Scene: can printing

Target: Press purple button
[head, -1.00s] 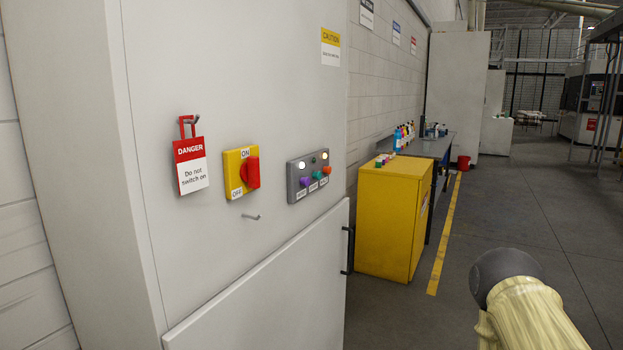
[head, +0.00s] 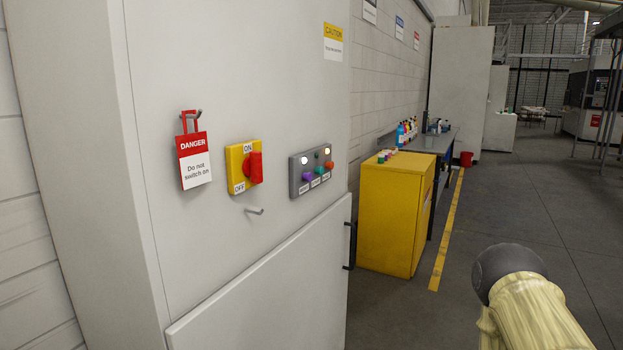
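The purple button (head: 308,177) is at the left of a row of three on a grey control panel (head: 297,188), with a teal button (head: 319,170) and a red button (head: 329,165) to its right. The panel is on the front of a light grey cabinet (head: 240,80). Two white lamps above the buttons look lit. Nothing touches the purple button. Part of my arm, pale with a dark round joint, shows at the lower right, well away from the panel. My gripper is not in view.
Left of the panel are a red switch on a yellow plate (head: 238,170) and a danger tag (head: 194,160) on a hook. An empty peg (head: 255,211) sticks out below. A yellow cabinet (head: 388,220) and a workbench with bottles stand beyond. Floor at right is clear.

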